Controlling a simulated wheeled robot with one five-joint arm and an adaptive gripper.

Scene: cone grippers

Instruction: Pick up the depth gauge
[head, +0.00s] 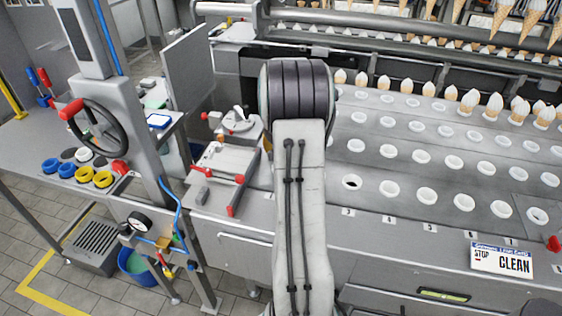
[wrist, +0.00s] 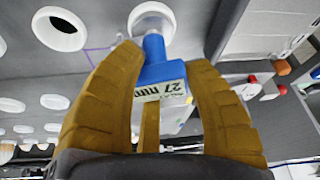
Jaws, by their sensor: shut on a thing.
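The depth gauge (wrist: 160,66) is a blue block with a narrower blue neck and a pale label reading "27 mm". In the head view my arm hides the gripper and the gauge.
A grey plate (head: 400,172) with rows of white-rimmed holes lies to the right, with cones (head: 468,101) standing at its back. A small grey fixture with red knobs (head: 222,166) is left of my arm. A "STOP CLEAN" sign (head: 502,259) is at the front edge.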

